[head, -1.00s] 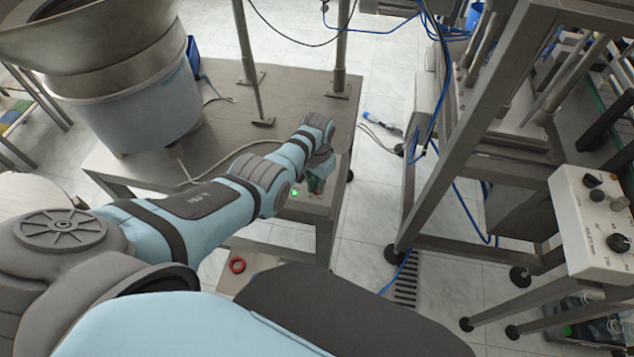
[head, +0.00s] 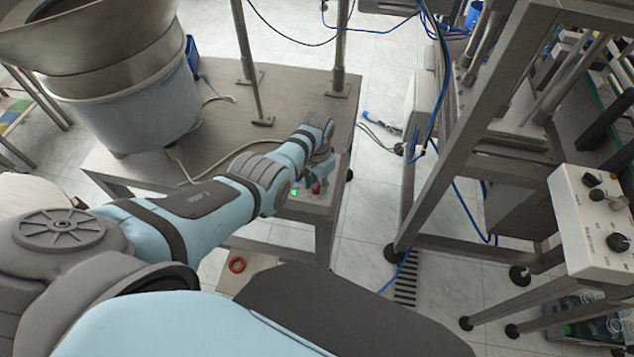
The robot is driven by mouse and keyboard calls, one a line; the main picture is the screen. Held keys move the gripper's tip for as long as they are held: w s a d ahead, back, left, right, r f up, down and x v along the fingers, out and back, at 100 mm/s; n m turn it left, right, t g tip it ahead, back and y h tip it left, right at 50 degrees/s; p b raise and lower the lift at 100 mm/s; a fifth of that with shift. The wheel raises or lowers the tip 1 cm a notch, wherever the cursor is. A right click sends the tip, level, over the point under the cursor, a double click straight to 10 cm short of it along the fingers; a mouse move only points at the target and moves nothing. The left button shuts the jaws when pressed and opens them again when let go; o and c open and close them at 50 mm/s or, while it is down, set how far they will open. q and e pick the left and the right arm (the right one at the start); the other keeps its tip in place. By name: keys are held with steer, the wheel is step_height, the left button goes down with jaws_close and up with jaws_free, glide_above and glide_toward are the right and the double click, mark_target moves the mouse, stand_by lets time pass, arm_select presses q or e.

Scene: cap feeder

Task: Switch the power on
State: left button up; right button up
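A small control panel (head: 303,201) sits at the front right corner of the steel table. A lit green light (head: 294,192) and a red knob or button (head: 316,188) show on it. My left arm reaches across from the left, and its gripper (head: 317,172) is just above and behind the red control. The fingers are small and partly hidden by my wrist, so I cannot tell whether they are open or touching anything. My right gripper is not in view.
A large bowl feeder (head: 135,100) stands on the left of the steel table (head: 290,95). Thin metal posts rise from the table. A white box with black knobs (head: 590,230) and a metal frame (head: 455,150) stand at the right. A red ring (head: 237,265) lies low in front.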

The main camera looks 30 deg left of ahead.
mark_target(317, 186)
arm_select(q)
steer(key=shift+r, duration=0.15)
step_height(317, 186, up, 12)
stand_by(0.3)
steer(key=shift+f, duration=0.2)
